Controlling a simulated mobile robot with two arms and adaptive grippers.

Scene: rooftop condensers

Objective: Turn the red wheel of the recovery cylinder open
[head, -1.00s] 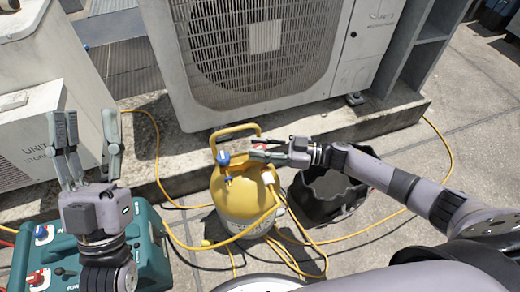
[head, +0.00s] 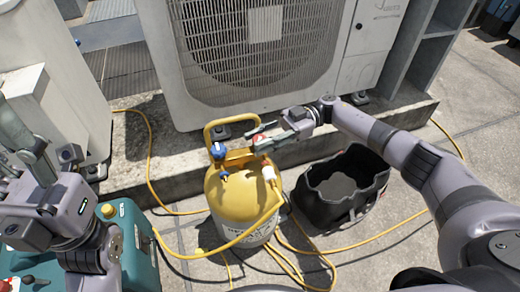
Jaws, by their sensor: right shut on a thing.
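The recovery cylinder (head: 236,200) is yellow on top with a pale lower body and stands upright on the ground. It has a yellow handle frame (head: 215,126) and a blue wheel (head: 218,151). The red wheel (head: 257,137) shows only as a small patch at the top of the cylinder. My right gripper (head: 261,137) reaches in from the right and is shut on the red wheel, its fingers hiding most of it. My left gripper (head: 38,140) is at the left edge, away from the cylinder, with its fingers apart and empty, partly cut off.
A teal machine (head: 138,250) is at the lower left. A large condenser unit (head: 250,50) stands on a concrete ledge (head: 180,170) behind.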

